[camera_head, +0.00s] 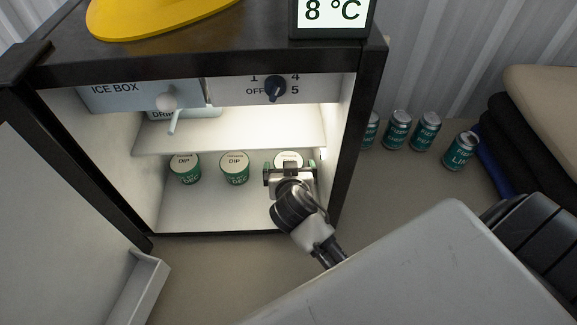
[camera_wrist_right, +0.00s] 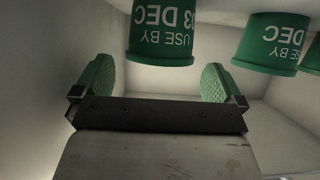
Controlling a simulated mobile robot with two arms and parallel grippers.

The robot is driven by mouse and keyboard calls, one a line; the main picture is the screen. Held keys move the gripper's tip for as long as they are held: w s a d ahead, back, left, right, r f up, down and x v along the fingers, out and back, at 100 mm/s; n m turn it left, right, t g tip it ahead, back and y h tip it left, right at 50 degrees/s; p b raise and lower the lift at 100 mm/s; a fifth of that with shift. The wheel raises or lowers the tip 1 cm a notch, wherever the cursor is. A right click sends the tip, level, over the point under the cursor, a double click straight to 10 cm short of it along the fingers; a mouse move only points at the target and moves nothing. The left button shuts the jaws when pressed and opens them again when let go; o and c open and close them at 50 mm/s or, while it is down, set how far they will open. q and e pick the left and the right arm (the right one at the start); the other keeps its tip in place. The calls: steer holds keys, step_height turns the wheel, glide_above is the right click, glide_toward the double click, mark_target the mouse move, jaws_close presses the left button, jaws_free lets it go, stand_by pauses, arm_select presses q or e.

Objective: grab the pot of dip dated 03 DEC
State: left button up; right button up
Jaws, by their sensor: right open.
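Three green pots of dip with pale lids stand in a row on the floor of the open fridge: left pot (camera_head: 185,170), middle pot (camera_head: 235,170) and right pot (camera_head: 288,158). My right gripper (camera_head: 289,172) is open in front of the right pot and hides most of it. In the right wrist view, the picture is upside down. The pot dated 03 DEC (camera_wrist_right: 162,35) is straight ahead, lined up between the open fingers (camera_wrist_right: 156,82), which are not closed on it. A neighbouring pot (camera_wrist_right: 272,45) reads DEC, its day unreadable. My left gripper is not in view.
A white shelf (camera_head: 230,135) lies above the pots. The fridge's right wall (camera_head: 340,150) is close to my right gripper. The fridge door (camera_head: 60,220) stands open at the left. Several cans (camera_head: 425,132) stand outside on the right.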

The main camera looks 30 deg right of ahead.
steer(key=shift+x, duration=1.25)
steer(key=c, duration=0.9)
steer(key=shift+r, duration=0.2)
